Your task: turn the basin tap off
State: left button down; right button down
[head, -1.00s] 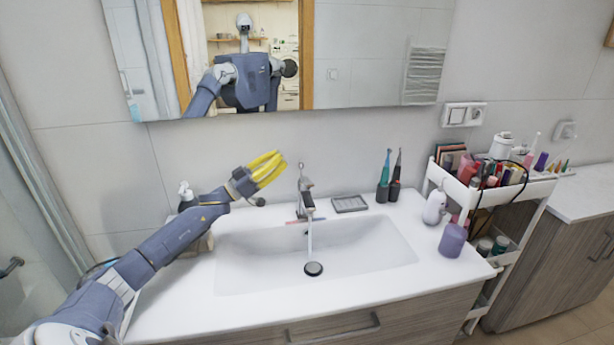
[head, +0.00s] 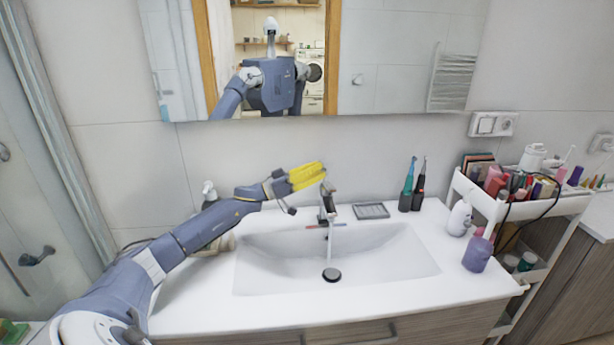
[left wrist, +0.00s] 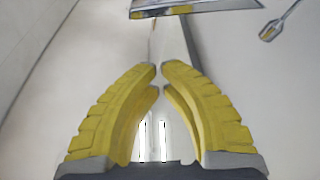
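The basin tap (head: 328,207) stands at the back of the white basin (head: 270,268), its lever at the top. A thin stream of water (head: 330,246) runs from it towards the dark drain (head: 331,275). My left gripper (head: 323,171) has yellow fingers and comes in from the left, its tips just above and beside the tap's lever in the head view. I cannot tell whether they touch it. In the left wrist view, the fingertips (left wrist: 158,70) almost meet, with nothing held between them. My right gripper is not in view.
A grey soap dish (head: 371,211) and two upright toothbrushes (head: 412,185) stand right of the tap. A soap dispenser (head: 209,194) is behind my left arm. A white bottle (head: 459,218), a purple cup (head: 477,253) and a loaded cart (head: 470,192) are at right. A mirror hangs above.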

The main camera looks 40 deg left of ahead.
aim_at(329, 186)
pick_arm(q)
jog(key=shift+w+d+f, duration=0.2)
jog(key=shift+d+f, duration=0.35)
jog(key=shift+f, duration=0.25)
jog(key=shift+w+d+f, duration=0.2)
jog(key=shift+d+f, duration=0.3)
jog(key=shift+f, duration=0.3)
jog(key=shift+d, duration=0.1)
